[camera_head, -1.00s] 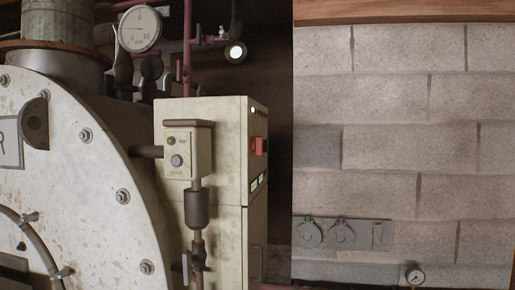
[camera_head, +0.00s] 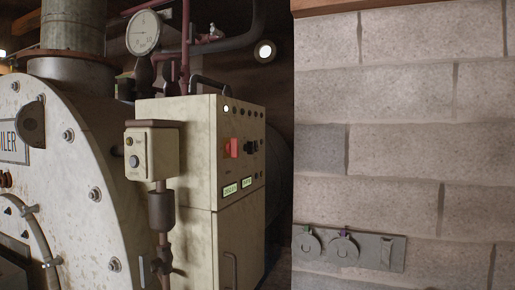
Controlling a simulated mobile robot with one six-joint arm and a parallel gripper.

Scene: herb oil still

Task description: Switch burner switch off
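A cream control cabinet (camera_head: 170,112) stands right of the boiler. Its right-hand face carries a red switch (camera_head: 232,148), a black knob or switch (camera_head: 251,147) beside it, a row of small lamps with a lit one (camera_head: 226,109) at the left, and two lit green displays (camera_head: 230,189). A smaller cream box (camera_head: 150,165) with a yellowish lamp and a grey round button (camera_head: 134,161) sits in front of the cabinet. The labels are too small to read, so I cannot tell which control is the burner switch. My gripper is not in view.
The round boiler front (camera_head: 70,175) fills the left. A pressure gauge (camera_head: 143,33) and pipes rise behind the cabinet. A block wall (camera_head: 400,130) fills the right, with a grey socket plate (camera_head: 380,251) low on it. A round light (camera_head: 264,51) glows behind.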

